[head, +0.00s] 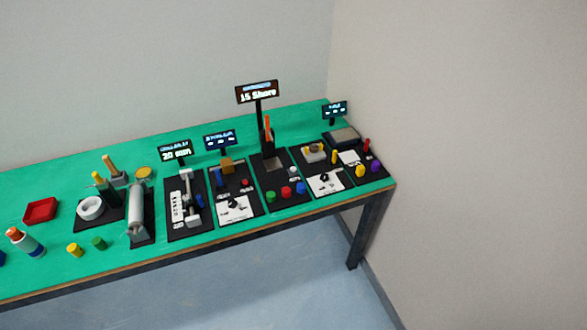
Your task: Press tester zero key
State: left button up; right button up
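A tester with a tall display (257,92) reading "15 Shore" stands toward the right part of the table. Its black base (268,180) has a grey recess and a dark upright with an orange part (267,128). Near its front edge are a green key (271,197), a red key (286,190) and a blue key (300,188). A pale key (293,172) sits farther back. No key labels are readable, so I cannot tell which one is zero. Neither of my grippers is in view.
The green table (120,262) ends at a wall on the right. Left of the tester stand a station with a "20 mm" display (175,151), tape (90,208) and a red tray (41,210). A scale-like station (342,136) stands right. Floor in front is clear.

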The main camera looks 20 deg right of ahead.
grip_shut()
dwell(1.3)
